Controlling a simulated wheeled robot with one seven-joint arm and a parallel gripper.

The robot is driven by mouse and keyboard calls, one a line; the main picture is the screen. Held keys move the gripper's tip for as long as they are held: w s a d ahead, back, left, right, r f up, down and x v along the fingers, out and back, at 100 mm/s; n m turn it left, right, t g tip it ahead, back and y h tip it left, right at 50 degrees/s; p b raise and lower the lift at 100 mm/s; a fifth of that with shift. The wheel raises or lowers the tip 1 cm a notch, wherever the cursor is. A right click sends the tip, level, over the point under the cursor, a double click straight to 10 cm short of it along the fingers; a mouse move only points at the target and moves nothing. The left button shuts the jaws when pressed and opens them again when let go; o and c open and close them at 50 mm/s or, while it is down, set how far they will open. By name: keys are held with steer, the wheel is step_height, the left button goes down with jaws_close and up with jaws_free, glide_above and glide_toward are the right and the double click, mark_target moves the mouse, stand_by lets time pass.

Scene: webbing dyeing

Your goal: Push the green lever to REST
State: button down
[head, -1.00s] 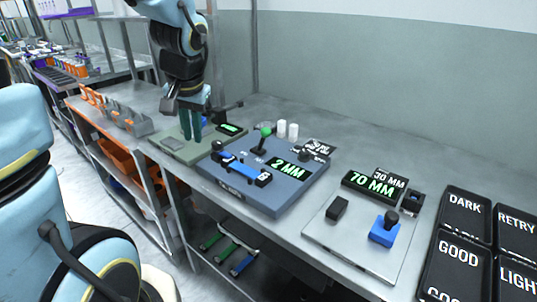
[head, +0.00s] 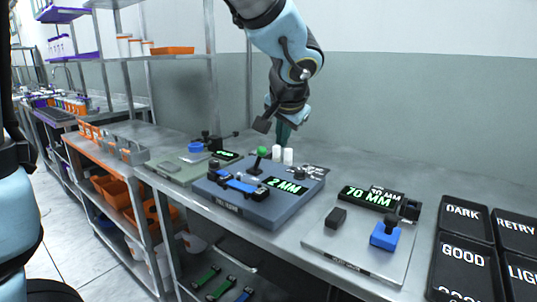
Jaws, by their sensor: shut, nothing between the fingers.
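The green lever (head: 262,152) is a dark stick with a green knob, standing on the blue-grey device (head: 238,202) whose display reads 2 MM. No REST marking can be read at this size. My gripper (head: 283,136) is shut and empty, pointing down above the back of the bench. In the picture it is just above and to the right of the green knob, apart from it. Its fingertips are partly hard to make out near the white cylinders (head: 282,155).
A blue strip-like part (head: 238,185) lies on the device's front. A grey-green device (head: 180,168) stands to the left. A pale plate with a blue block (head: 385,236) and a 70 MM display (head: 368,196) is to the right. Dark labelled trays (head: 464,252) fill the right end.

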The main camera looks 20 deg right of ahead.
mark_target(258, 159)
steer(key=x, duration=1)
steer(key=shift+f, duration=0.1)
steer(key=shift+w+a+r+p, duration=0.2)
steer(key=shift+w+r+p, duration=0.05)
steer(key=shift+w+p, duration=0.35)
steer(key=shift+w+a+r+p, duration=0.25)
steer(key=shift+w+p, duration=0.2)
steer(key=shift+w, duration=0.15)
steer(key=shift+w+a, duration=0.15)
steer(key=shift+w, duration=0.5)
steer(key=shift+w+r+p, duration=0.1)
steer(key=shift+p, duration=0.55)
